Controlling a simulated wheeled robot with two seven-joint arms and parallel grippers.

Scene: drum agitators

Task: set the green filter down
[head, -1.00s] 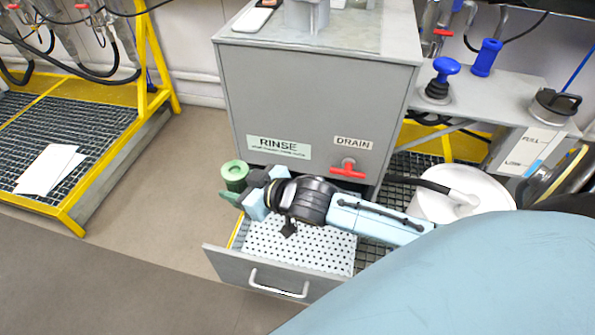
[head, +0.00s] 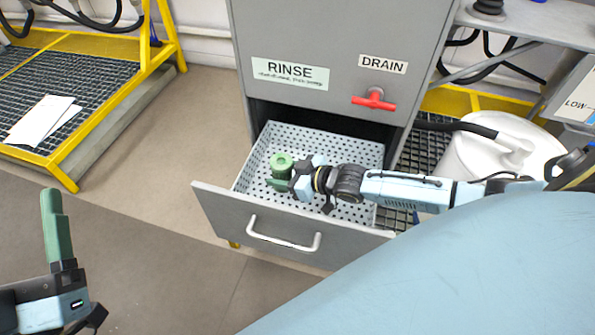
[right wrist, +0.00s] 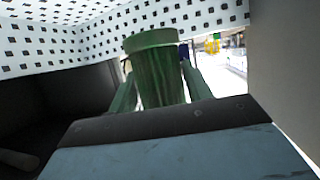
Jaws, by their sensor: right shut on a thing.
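The green filter (head: 281,161) is a short green cylinder with a hole in its top. It is upright inside the open drawer with the white perforated tray (head: 345,152), toward its left side. My right gripper (head: 281,175) is shut on the filter. In the right wrist view the filter (right wrist: 157,70) sits between the two green fingers (right wrist: 160,88), with perforated tray surface behind it. I cannot tell whether its base touches the tray floor. My left gripper (head: 57,225) is at the lower left, over the floor and away from the drawer; its fingers overlap in view.
The grey rinse cabinet (head: 330,35) stands above the drawer, with a red drain handle (head: 374,99). The drawer front (head: 222,214) has a white handle. A white drum (head: 480,155) stands to the right. The yellow-framed grating (head: 95,105) is at left.

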